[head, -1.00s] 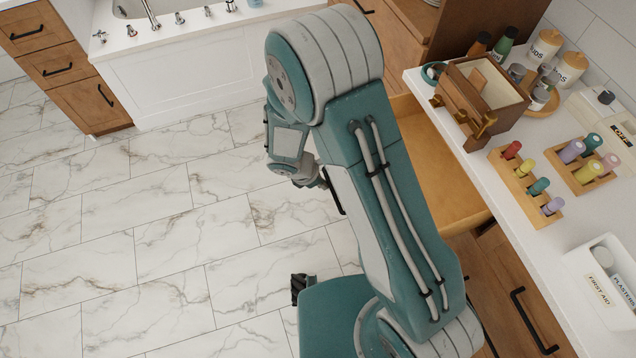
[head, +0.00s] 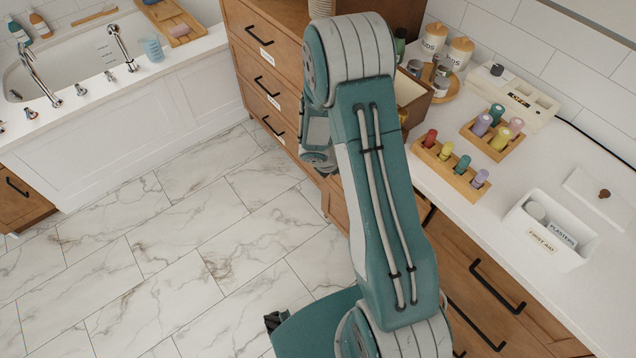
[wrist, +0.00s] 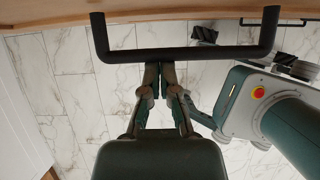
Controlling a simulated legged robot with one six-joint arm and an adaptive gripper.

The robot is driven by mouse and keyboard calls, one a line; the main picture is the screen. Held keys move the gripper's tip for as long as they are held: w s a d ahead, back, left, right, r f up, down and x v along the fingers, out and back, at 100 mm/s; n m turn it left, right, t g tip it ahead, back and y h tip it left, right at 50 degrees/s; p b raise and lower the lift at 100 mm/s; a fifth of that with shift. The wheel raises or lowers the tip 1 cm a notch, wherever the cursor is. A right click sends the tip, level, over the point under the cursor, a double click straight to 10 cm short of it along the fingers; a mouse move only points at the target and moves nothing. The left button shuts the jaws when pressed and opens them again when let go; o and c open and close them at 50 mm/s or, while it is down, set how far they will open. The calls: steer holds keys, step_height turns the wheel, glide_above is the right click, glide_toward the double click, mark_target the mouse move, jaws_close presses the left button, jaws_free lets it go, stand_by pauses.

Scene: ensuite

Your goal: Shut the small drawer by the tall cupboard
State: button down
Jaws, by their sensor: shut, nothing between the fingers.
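The tall wooden cupboard (head: 262,75) with labelled drawers stands behind my arm in the head view. The small drawer beside it is mostly hidden by my arm there; its open interior does not show, and I cannot tell how far it is shut. In the wrist view a black bar handle (wrist: 185,54) crosses the top, in front of a strip of wooden front (wrist: 150,16). My gripper (wrist: 160,68) is shut and empty, its fingertips at the handle's bar near the middle. I cannot tell whether they touch it. The gripper is hidden in the head view.
The white counter (head: 500,215) on the right holds a wooden peg rack (head: 450,170), a first aid box (head: 548,232) and jars. Lower drawers with black handles (head: 497,285) are below it. A bathtub (head: 110,120) stands at the left. The marble floor (head: 170,250) between is clear.

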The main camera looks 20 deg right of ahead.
steer(key=shift+w+d, duration=0.25)
steer(key=shift+d, duration=0.6)
steer(key=shift+w+d, duration=0.2)
steer(key=shift+d, duration=0.6)
steer(key=shift+w+d, duration=0.25)
steer(key=shift+d, duration=0.6)
